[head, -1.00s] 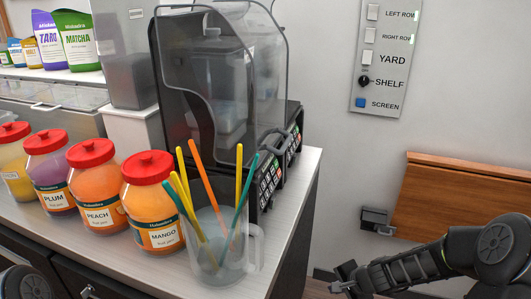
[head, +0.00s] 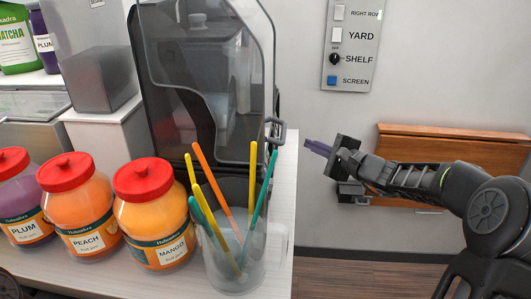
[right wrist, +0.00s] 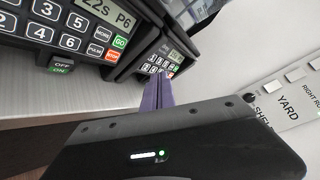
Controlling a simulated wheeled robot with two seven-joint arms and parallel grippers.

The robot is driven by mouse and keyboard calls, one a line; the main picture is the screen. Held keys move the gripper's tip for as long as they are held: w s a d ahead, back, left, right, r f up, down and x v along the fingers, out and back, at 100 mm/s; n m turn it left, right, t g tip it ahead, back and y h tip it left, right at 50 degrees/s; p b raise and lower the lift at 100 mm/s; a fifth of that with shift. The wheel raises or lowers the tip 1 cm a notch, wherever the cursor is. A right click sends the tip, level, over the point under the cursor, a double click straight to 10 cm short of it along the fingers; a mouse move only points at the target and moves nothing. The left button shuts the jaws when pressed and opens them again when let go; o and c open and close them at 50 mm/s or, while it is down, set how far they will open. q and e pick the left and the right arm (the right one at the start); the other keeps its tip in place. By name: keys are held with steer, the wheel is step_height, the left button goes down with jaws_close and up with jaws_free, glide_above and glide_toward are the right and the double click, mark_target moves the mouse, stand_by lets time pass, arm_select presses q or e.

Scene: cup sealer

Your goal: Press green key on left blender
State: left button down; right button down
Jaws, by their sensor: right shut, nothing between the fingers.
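The left blender's dark control panel (right wrist: 70,30) fills the upper left of the right wrist view, with a lit display and number keys. My right gripper (head: 308,145) is shut and empty, right of the blenders. Its purple fingers (right wrist: 160,88) point toward the second panel, apart from the GO key.
A clear jug (head: 235,265) with coloured sticks stands at the counter's front, beside jars of mango (head: 155,215), peach and plum. A wall switch panel (head: 350,45) and a brown wooden board (head: 450,150) are behind my right arm. Open space lies right of the counter.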

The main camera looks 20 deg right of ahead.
steer(key=shift+a+f, duration=0.15)
steer(key=shift+a, duration=0.05)
steer(key=w+a+f+b, duration=0.1)
steer(key=a+b, duration=0.1)
steer(key=w+a+b, duration=0.1)
steer(key=a+b, duration=0.1)
steer(key=w+a+f+b, duration=0.1)
steer(key=a, duration=0.2)
steer(key=shift+w+a+f+b, duration=0.1)
steer(key=shift+w+f+b, duration=0.2)
steer(key=shift+w+b, duration=0.1)
stand_by(2.0)
steer(key=shift+a+f+b, duration=0.15)
steer(key=shift+b, duration=0.25)
steer(key=shift+w+a+b, duration=0.1)
steer(key=shift+a+b, duration=0.1)
steer(key=shift+b, duration=0.15)
